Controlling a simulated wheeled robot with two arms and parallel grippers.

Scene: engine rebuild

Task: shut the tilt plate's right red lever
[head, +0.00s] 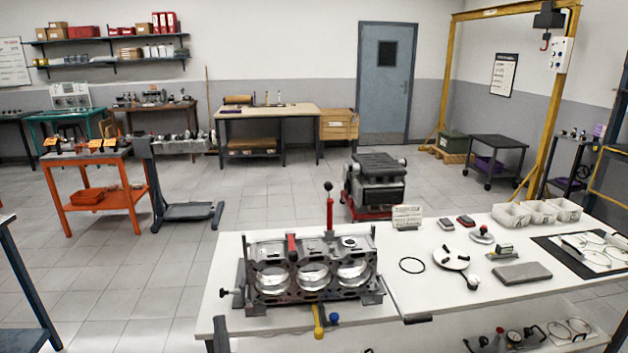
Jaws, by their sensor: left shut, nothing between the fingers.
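The tilt plate (241,270) stands on the white table, mostly hidden by the engine block (312,272), whose large round openings face me. The right red lever (330,213) stands upright at the block's back edge, with a black ball on top. The left red lever (291,246) looks short and lies forward over the block's top. My right gripper is not in view.
A black knob (225,293) sticks out left of the block. A yellow handle (318,322) and a blue knob (334,319) are at its front. Right of it lie a black ring (412,265), a white disc (451,258) and a grey slab (522,273). Behind the table stands an engine (376,182).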

